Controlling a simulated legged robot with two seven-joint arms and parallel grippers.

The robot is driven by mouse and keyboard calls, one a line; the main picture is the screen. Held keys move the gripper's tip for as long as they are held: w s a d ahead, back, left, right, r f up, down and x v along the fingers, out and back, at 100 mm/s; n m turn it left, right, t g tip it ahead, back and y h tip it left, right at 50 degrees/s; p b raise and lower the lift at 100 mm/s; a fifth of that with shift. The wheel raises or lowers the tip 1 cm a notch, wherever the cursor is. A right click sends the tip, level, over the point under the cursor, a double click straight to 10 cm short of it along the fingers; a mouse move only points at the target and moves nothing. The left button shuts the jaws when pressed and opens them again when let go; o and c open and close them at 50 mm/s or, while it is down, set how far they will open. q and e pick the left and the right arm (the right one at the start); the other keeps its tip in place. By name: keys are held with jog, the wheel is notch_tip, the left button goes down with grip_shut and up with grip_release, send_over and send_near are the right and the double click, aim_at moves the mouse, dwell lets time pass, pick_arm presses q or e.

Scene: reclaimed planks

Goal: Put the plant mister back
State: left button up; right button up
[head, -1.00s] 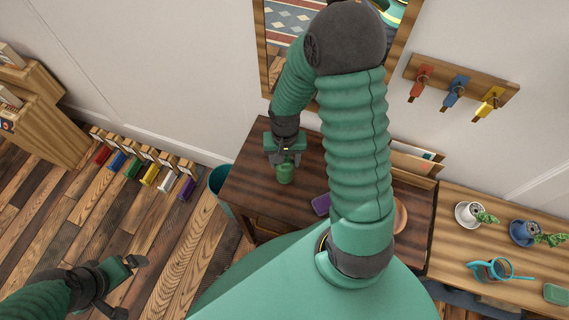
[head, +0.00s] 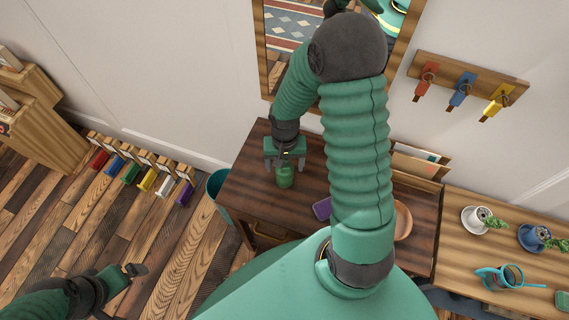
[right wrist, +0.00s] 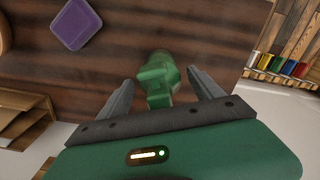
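The plant mister, a small green bottle (head: 285,178), stands on the dark wooden table (head: 245,190) near its left part. In the right wrist view the green mister (right wrist: 158,78) sits between the two grey fingers. My right gripper (head: 285,164) is just above and behind it in the head view; its fingers (right wrist: 160,90) are apart, with a visible gap to the mister's right side.
A purple item (head: 322,208) lies on the table, also in the right wrist view (right wrist: 75,24). A letter rack (head: 418,160) and a bowl (head: 403,220) are to the right. A lighter bench holds potted plants (head: 480,218) and a teal watering can (head: 497,278). A teal bin (head: 217,184) stands left.

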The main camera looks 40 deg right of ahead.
notch_tip(320, 180, up, 12)
jog(key=shift+f+p, duration=0.1)
jog(key=shift+p, duration=0.3)
jog(key=s+a+n+t, duration=0.2)
jog(key=a+n, duration=0.6)
jog(key=a, duration=0.3)
jog(key=shift+s+a+f+t, duration=0.2)
jog(key=shift+a+t, duration=0.1)
jog(key=shift+a, duration=0.05)
jog(key=shift+a, duration=0.1)
